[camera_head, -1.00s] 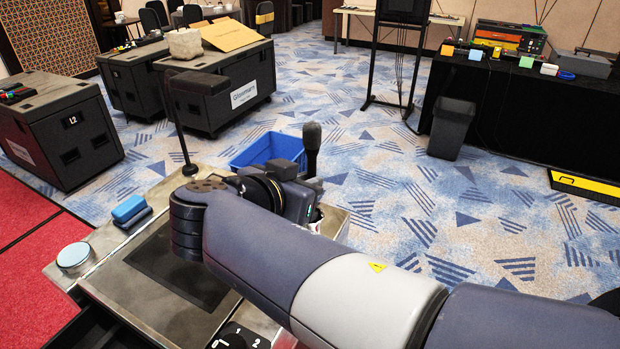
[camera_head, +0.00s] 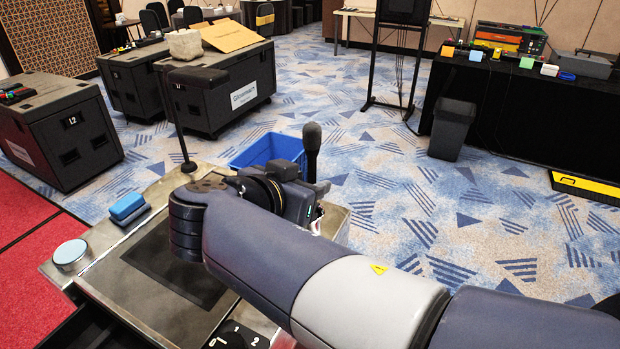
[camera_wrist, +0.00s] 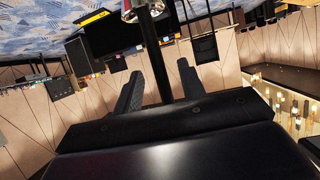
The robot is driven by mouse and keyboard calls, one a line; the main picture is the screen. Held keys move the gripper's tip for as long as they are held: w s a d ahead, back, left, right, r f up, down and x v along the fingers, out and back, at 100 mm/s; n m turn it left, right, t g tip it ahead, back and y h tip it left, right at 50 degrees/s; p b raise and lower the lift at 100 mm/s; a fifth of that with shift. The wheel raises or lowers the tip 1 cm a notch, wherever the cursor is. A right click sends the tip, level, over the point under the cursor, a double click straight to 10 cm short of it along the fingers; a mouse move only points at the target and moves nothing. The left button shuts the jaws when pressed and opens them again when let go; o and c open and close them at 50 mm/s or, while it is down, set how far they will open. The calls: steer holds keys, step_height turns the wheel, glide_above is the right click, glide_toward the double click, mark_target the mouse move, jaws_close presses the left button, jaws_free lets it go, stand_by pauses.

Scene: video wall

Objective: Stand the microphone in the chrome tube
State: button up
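The microphone (camera_head: 312,138) is black with a rounded foam head and stands nearly upright beside my gripper (camera_head: 308,196) in the head view. In the wrist view its dark shaft (camera_wrist: 161,50) passes between the two fingers of my gripper (camera_wrist: 159,70). Slim gaps show between shaft and fingers, so the gripper looks open around it. A chrome piece with a red patch, seemingly the chrome tube (camera_wrist: 129,13), shows at the top edge by the shaft's far end. Whether the shaft is inside it I cannot tell. In the head view my gripper hides this place.
A metal-topped cart (camera_head: 108,240) lies under my arm, with a blue sponge (camera_head: 128,207) and a round pale-topped disc (camera_head: 70,253) on it. A blue bin (camera_head: 268,149) stands behind. Black cases (camera_head: 62,132) are at left, a black-draped table (camera_head: 530,115) at right.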

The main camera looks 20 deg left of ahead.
steer(key=shift+s, duration=0.1)
steer(key=b+v, duration=0.1)
steer(key=v, duration=0.9)
steer(key=shift+s, duration=0.3)
steer(key=shift+a+r, duration=0.1)
steer(key=p+x, duration=0.1)
steer(key=x, duration=0.9)
steer(key=shift+w, duration=0.35)
steer(key=shift+r+p, duration=0.25)
steer(key=shift+p, duration=0.2)
steer(key=shift+f, duration=0.15)
